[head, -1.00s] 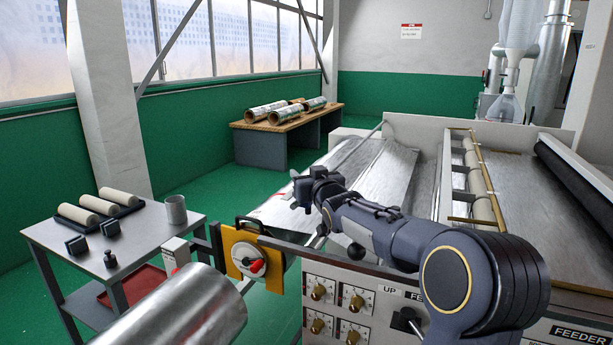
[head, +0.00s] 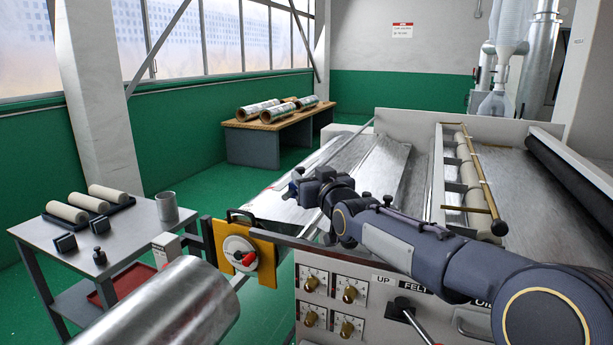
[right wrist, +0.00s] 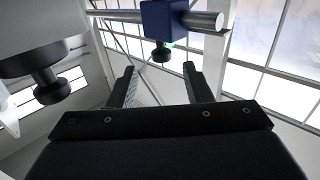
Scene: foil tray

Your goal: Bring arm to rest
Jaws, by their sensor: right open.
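My right arm reaches in from the lower right in the head view, over the grey machine's control panel. My right gripper (head: 297,190) is near the middle of the view, in front of the foil sheet (head: 285,200). In the right wrist view my right gripper (right wrist: 158,88) has its two dark fingers apart with nothing between them. Beyond the fingers a blue block (right wrist: 163,18) sits on a metal bar (right wrist: 206,20) with a black knob under it. My left gripper is not in view.
A steel roll (head: 165,305) lies at the lower left front. A grey cart (head: 130,238) holds several rollers and a cup (head: 167,206). A yellow plate (head: 262,258) with a dial stands at the machine's left end. A bench (head: 270,128) with foil rolls stands behind.

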